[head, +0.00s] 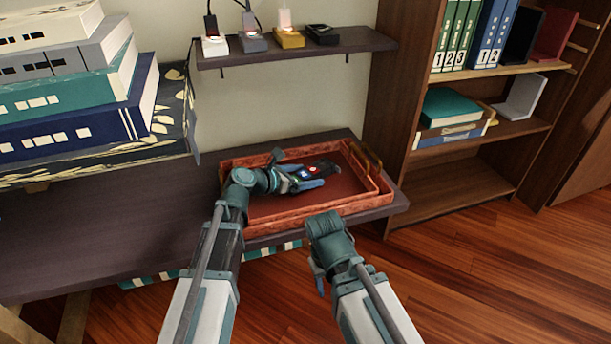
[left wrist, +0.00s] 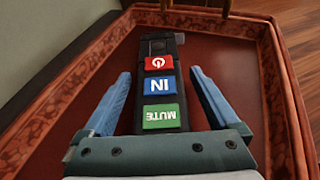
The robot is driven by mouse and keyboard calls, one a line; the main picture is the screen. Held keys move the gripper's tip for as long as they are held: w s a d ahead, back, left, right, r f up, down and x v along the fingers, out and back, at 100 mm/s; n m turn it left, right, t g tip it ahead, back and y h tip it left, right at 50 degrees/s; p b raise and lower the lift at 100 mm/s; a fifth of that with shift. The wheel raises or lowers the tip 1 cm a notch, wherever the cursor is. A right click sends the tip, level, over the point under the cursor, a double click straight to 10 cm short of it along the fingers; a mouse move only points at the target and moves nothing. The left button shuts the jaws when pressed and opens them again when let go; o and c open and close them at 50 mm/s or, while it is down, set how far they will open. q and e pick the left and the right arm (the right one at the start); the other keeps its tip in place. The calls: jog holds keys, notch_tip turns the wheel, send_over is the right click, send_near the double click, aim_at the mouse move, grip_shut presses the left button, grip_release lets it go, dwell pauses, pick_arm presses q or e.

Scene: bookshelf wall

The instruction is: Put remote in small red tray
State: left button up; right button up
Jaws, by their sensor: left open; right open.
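The black remote (head: 324,168) with red, blue and green buttons is within the rim of a red tray (head: 320,210) with a gold handle. It seems to lie on the tray floor, though I cannot tell for certain that it touches. My left gripper (head: 308,178) is open over the tray. In the left wrist view its fingers (left wrist: 160,98) are on either side of the remote (left wrist: 158,82), with gaps showing. The remote's near end is hidden behind the gripper body. My right gripper (head: 318,278) is open and empty in front of the tray, over the floor side.
The red tray appears nested in a similar larger one on a dark low shelf (head: 90,240). Stacked large books (head: 70,90) stand at left. A small wall shelf (head: 300,47) with several small items hangs above. A bookcase (head: 400,100) stands right of the tray.

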pick_arm(q)
jog(key=shift+r, duration=0.25)
jog(key=p+v, duration=0.5)
jog(key=v, duration=0.7)
jog(key=shift+a, duration=0.1)
